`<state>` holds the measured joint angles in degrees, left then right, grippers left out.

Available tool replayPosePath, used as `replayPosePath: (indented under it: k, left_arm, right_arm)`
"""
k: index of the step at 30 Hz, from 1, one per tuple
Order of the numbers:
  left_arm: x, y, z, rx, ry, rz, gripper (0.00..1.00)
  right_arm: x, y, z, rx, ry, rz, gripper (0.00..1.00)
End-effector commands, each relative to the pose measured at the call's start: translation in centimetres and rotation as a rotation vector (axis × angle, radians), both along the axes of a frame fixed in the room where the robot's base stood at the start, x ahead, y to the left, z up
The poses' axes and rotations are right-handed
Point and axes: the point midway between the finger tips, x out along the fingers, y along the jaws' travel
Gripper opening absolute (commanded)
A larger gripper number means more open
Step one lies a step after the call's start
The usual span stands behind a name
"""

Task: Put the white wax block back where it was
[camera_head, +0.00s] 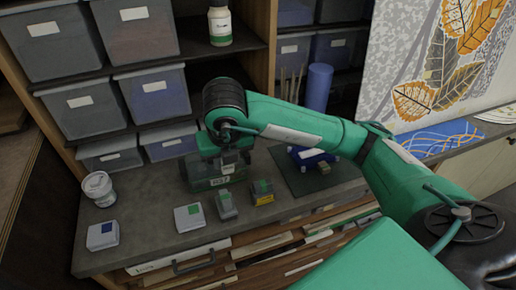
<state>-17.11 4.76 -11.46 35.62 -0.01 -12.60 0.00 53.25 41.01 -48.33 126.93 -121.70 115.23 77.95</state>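Two white blocks lie on the grey counter: one with a green patch (190,217) near the front, one with a blue patch (103,235) at the front left corner. I cannot tell which is the wax block. A grey block with a green patch (225,205) and a dark and yellow block with a green patch (262,192) lie to the right. My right gripper (230,165) points down over a green see-through box with a label (204,184), behind these blocks. Its fingertips are small and partly hidden, so its opening is unclear. My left gripper is out of view.
A white lidded tub (99,189) stands at the counter's left. A dark green mat (312,181) with a blue object (309,156) and a small block (324,168) lies to the right. Shelves with grey bins (80,108) rise behind. The counter's (145,215) left middle has free room.

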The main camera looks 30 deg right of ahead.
Motion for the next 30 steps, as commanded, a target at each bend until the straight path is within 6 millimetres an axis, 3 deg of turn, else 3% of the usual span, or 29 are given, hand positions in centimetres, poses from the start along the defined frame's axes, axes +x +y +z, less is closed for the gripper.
replayPosePath:
  k: [11,22,30]
  left_arm:
    - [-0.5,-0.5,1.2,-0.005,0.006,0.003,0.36]
    - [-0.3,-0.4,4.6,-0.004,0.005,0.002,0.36]
    - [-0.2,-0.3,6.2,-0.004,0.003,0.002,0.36]
  right_arm:
    - [4.9,-8.2,0.0,0.002,0.006,-0.008,0.02]
    - [9.4,-15.6,0.4,-0.001,0.003,-0.007,0.02]
    - [9.3,-15.5,-4.7,0.001,0.007,-0.002,0.02]
